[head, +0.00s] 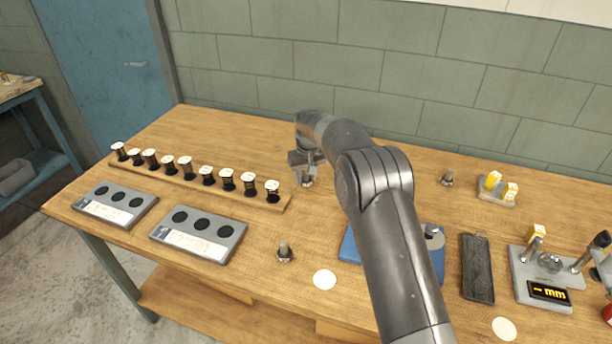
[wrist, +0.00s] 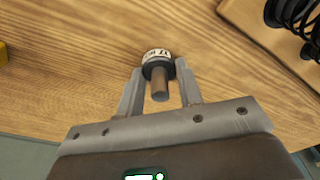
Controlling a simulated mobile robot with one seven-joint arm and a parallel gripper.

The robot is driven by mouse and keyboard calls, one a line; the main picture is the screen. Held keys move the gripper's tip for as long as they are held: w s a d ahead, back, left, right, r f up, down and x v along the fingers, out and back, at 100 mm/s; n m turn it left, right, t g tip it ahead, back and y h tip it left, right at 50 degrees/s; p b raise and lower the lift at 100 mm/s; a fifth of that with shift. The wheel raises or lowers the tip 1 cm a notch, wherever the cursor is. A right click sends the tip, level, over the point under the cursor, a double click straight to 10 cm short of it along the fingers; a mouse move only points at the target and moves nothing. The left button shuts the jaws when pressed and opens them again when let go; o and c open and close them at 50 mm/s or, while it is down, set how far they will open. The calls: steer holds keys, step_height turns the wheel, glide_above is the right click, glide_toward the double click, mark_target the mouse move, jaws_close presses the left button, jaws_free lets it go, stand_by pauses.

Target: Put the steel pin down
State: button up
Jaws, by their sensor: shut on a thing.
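The steel pin (wrist: 160,88) is between the two fingers of my gripper (wrist: 158,84) in the wrist view. It has a bare grey shaft, a dark collar and a white numbered band at its far end. My gripper is shut on it. In the head view my gripper (head: 304,160) is over the back middle of the wooden table (head: 225,130), and the pin's lower end (head: 308,183) shows under the fingers, close to the tabletop. I cannot tell whether it touches the wood.
A rack (head: 230,192) of several spools stands to the left. Two grey trays (head: 150,211) (head: 237,246) with round dark recesses lie in front. Similar pins stand at the front (head: 285,254) and back right (head: 447,179). A white disc (head: 324,279) and blue block (head: 348,248) lie nearer.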

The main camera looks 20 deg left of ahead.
mark_target(308, 182)
steer(key=o, duration=1)
steer(key=shift+o, duration=0.2)
step_height(308, 182, up, 12)
steer(key=s+d, duration=0.1)
steer(key=s+d+r+m+t, duration=0.1)
steer(key=s+d+r, duration=0.3)
steer(key=d+r, duration=0.4)
steer(key=s+d+r+m+t, duration=0.1)
steer(key=s+d+r+m, duration=0.15)
steer(key=d+r, duration=0.55)
steer(key=s+d+m+t, duration=0.2)
steer(key=s+d+m, duration=0.1)
steer(key=s+d, duration=1.75)
steer(key=s+d+f+m, duration=0.1)
steer(key=s+d+f, duration=0.1)
steer(key=s, duration=0.4)
steer(key=s+d+f+m+h, duration=0.1)
steer(key=s+d+f, duration=0.1)
steer(key=s, duration=0.4)
steer(key=shift+s+d+f+t, duration=0.3)
steer(key=shift+s+d+f, duration=0.05)
steer(key=shift+f, duration=0.45)
